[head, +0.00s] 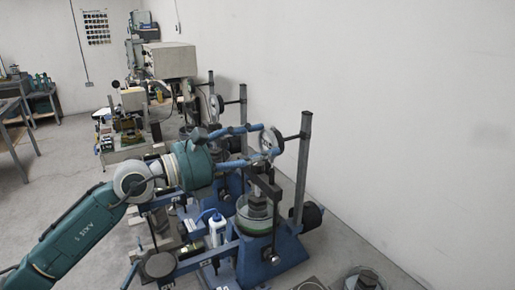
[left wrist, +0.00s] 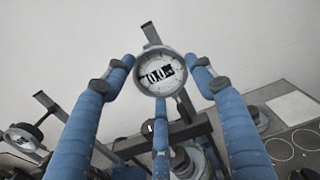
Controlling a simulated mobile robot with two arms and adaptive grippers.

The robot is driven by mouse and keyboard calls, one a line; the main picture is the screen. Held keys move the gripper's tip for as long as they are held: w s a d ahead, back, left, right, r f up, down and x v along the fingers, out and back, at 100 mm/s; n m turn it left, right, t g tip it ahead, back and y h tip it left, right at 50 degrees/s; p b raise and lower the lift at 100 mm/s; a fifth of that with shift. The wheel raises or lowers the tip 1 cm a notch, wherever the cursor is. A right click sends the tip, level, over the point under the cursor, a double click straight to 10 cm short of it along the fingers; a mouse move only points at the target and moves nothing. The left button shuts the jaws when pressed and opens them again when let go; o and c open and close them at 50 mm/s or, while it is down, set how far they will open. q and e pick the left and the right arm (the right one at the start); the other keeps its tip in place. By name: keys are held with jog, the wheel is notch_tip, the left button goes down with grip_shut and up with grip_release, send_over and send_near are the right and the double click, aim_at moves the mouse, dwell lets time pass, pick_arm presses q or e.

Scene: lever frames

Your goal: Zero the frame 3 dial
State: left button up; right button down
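A round dial gauge (head: 270,142) with a pale face sits on an arm from a grey upright post of the nearest blue lever frame. In the left wrist view the gripper (left wrist: 163,66) is open, with a fingertip close to each side of the rim and a third finger below; contact is unclear. My right gripper is out of view. No frame number is legible.
The grey upright post (head: 302,165) stands just right of the dial. Other frames and dials (head: 217,104) line up behind. A grey machine (head: 168,62) is farther back. Blank wall lies to the right.

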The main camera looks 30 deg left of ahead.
pick_arm(q)
jog(key=shift+d+f+b, duration=0.1)
jog(key=shift+f+b, duration=0.4)
jog(key=shift+b, duration=0.05)
jog(key=shift+m+b, duration=0.7)
jog(key=shift+b, duration=0.05)
jog(key=o, duration=1.1)
jog(key=shift+r, duration=0.15)
jog(key=shift+s+r, duration=0.1)
jog(key=v, duration=1.2)
